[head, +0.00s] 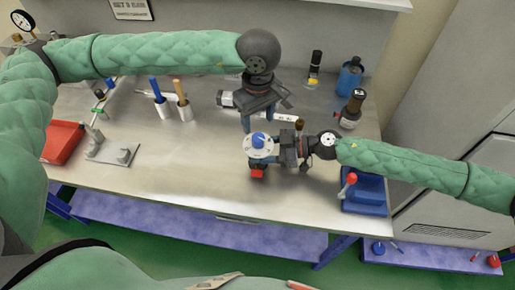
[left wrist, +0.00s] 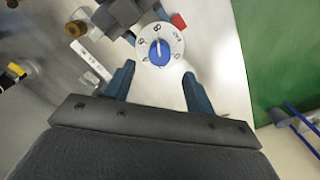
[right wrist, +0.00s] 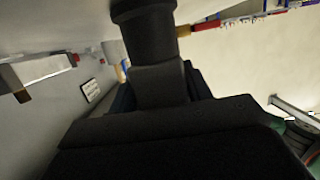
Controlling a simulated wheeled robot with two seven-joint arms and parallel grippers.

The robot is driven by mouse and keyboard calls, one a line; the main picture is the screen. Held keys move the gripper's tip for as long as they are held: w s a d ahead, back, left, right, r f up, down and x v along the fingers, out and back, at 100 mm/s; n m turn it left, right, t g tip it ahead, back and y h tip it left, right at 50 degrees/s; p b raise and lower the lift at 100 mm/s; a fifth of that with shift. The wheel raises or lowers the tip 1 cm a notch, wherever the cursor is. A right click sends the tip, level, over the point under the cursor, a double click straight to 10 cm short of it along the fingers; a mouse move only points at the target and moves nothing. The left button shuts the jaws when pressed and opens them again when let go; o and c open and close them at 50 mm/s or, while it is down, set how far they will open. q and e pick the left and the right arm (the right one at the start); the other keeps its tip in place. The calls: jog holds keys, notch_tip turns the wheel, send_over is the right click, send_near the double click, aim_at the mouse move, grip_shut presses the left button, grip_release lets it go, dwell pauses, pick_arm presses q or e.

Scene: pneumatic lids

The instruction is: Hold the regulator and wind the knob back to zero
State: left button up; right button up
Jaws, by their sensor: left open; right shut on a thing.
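The regulator has a white numbered dial (head: 261,146) with a blue knob (head: 258,139) on top and a red part (head: 257,173) at its near side. My right gripper (head: 288,148) is shut on the regulator from the right. In the right wrist view a dark cylindrical body (right wrist: 145,35) stands in front of the jaws, hiding the fingertips. My left gripper (head: 258,120) is open above and behind the dial. In the left wrist view the blue knob (left wrist: 159,52) and numbered dial (left wrist: 172,40) lie just beyond and between its open fingers, apart from them.
A blue box with a red-knobbed lever (head: 365,193) stands at the bench's right end. Bottles (head: 351,75) stand at the back right. Holders with screwdrivers (head: 183,105), a red tray (head: 62,142) and a grey plate (head: 112,152) lie left. The front middle of the bench is clear.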

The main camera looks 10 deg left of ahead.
pick_arm(q)
jog(key=shift+d, duration=0.1)
jog(key=shift+s+d+h, duration=0.15)
jog(key=shift+d+h, duration=0.2)
jog(key=shift+h, duration=0.05)
jog(key=shift+d+r+n+g+h, duration=0.3)
jog(key=shift+n+g+h, duration=0.25)
jog(key=shift+h, duration=0.25)
jog(key=shift+a+r+n+h, duration=0.1)
jog(key=shift+r+n+h, duration=0.1)
jog(key=shift+n+h, duration=0.4)
jog(key=shift+a+g+h, duration=0.3)
jog(key=shift+g+h, duration=0.05)
jog(key=shift+h, duration=0.15)
jog(key=shift+w+a+n+h, duration=0.5)
jog(key=shift+a+n+h, duration=0.65)
jog(key=shift+a, duration=0.35)
jog(key=n+h, duration=0.2)
send_near(257, 137)
jog(key=shift+n, duration=0.3)
jog(key=x, duration=1)
jog(key=shift+d+f, duration=0.15)
